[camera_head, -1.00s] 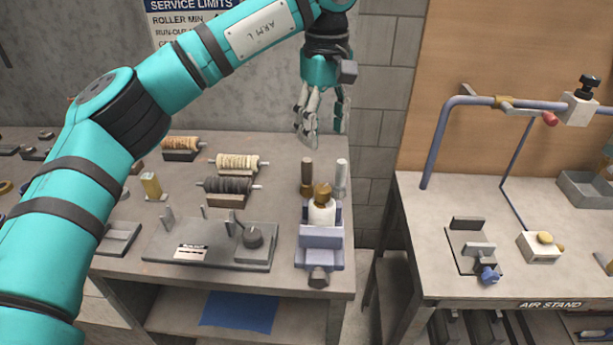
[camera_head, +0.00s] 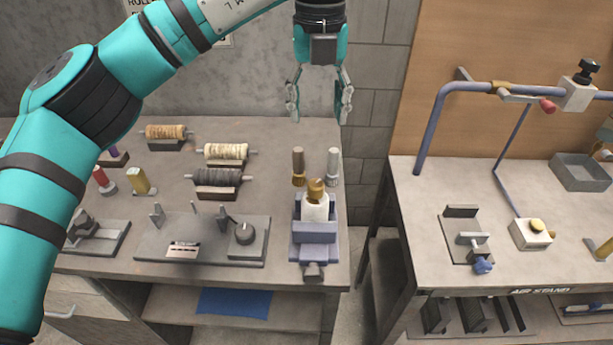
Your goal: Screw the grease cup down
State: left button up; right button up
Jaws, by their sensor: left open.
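A white body (camera_head: 315,209) with a brass cap (camera_head: 316,188) on top, which looks like the grease cup, stands upright in a blue-grey vise (camera_head: 317,237) near the right edge of the left bench. I cannot tell from here how far the cap is screwed down. My left gripper (camera_head: 319,112) hangs fingers down, open and empty, above and behind the cup. Its fingertips are clear of the cup. My right gripper is out of view.
A brown-topped post (camera_head: 298,166) and a pale-topped post (camera_head: 333,167) stand just behind the cup. A grey fixture with a knob (camera_head: 243,234) and several rollers (camera_head: 218,179) lie to the left. A gap separates the air stand bench (camera_head: 400,240).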

aim_at(316, 183)
pick_arm(q)
notch_tip(316, 183, down, 17)
jog(key=p, duration=0.4)
jog(key=shift+s+f, duration=0.1)
jog(key=shift+f, duration=0.1)
jog(key=shift+c, duration=0.2)
grip_shut()
